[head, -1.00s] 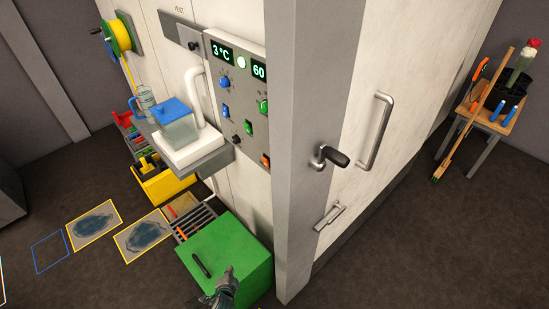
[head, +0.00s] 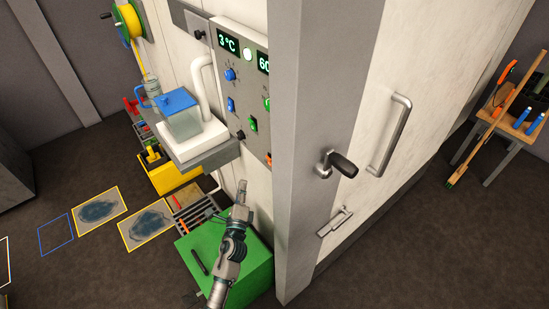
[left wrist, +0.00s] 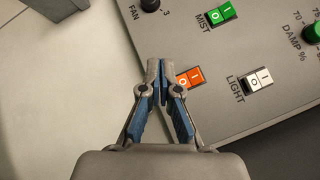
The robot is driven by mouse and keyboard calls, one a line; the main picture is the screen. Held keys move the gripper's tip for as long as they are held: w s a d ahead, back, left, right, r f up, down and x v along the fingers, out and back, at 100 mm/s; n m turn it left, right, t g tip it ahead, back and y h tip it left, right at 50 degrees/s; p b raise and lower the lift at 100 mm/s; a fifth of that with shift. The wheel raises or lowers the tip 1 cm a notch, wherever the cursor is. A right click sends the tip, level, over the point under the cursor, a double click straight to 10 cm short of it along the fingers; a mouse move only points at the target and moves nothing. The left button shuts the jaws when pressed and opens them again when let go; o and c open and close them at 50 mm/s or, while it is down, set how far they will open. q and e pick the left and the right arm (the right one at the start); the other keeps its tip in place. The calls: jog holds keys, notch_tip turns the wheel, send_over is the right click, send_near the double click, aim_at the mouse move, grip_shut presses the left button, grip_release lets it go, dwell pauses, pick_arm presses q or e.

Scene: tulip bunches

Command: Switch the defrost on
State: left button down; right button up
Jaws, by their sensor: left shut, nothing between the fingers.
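My left gripper (head: 241,186) is below the control panel (head: 218,72) in the head view, fingers pointing up. In the left wrist view its fingertips (left wrist: 161,66) are together and empty, in front of the panel. An orange rocker switch (left wrist: 190,78) marked I and O shows just right of the tips, partly covered by a finger; its label is hidden. It shows in the head view (head: 268,158) as a sliver beside the grey post. The green MIST switch (left wrist: 222,14) and white LIGHT switch (left wrist: 260,79) are near. No defrost label is readable.
A clear container with a blue lid (head: 182,117) stands left of the panel. A green box (head: 198,240) is below. The grey post (head: 310,120) bounds the right.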

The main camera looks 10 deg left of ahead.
pick_arm(q)
jog(key=w+d+r, duration=0.4)
jog(key=w+d, duration=0.2)
jog(key=shift+w+d+r, duration=0.15)
jog(key=shift+d, duration=0.1)
pick_arm(e)
jog(key=shift+w+a+r, duration=0.1)
jog(key=shift+a+r, duration=0.1)
jog(key=shift+r, duration=0.55)
dwell(1.6)
